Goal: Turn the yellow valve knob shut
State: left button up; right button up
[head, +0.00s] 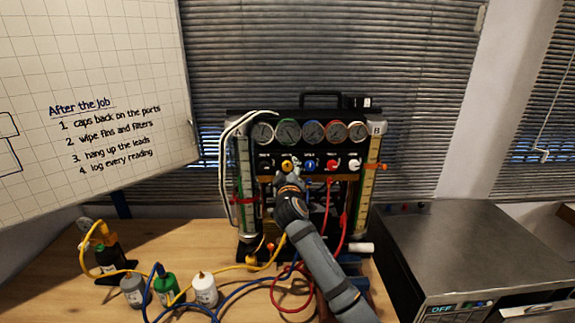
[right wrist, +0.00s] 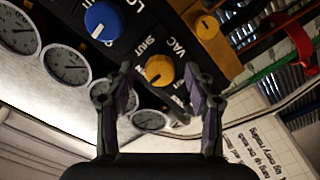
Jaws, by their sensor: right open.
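The yellow valve knob (right wrist: 159,69) is on the black panel of the gauge rig, beside the printed words SHUT and VAC in the right wrist view. A small pale mark shows on its face, pointing away from SHUT. In the head view the yellow knob (head: 287,166) is second from the left in the knob row. My right gripper (right wrist: 160,76) is open, with one finger on each side of the knob and gaps showing between. In the head view the right gripper (head: 289,178) is just below the knob and partly hides the panel. My left gripper is not in view.
A blue knob (right wrist: 102,20) sits close beside the yellow one, and a row of gauges (head: 312,131) is above. Red hoses (head: 343,225) hang at the right. A grey box (head: 460,245) stands at right.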

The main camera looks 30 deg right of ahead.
jog(key=shift+w+d, duration=0.2)
jog(key=shift+w, duration=0.2)
grip_shut()
jog(key=shift+f+m+b, duration=0.2)
jog(key=shift+m+b, duration=0.2)
jog(key=shift+b, duration=0.3)
jog(key=m+b, duration=1.4)
jog(key=b, duration=0.1)
jog(key=shift+f, duration=0.1)
jog(key=shift+r+m+b, duration=0.2)
jog(key=shift+m+b, duration=1.3)
jog(key=shift+b, duration=0.2)
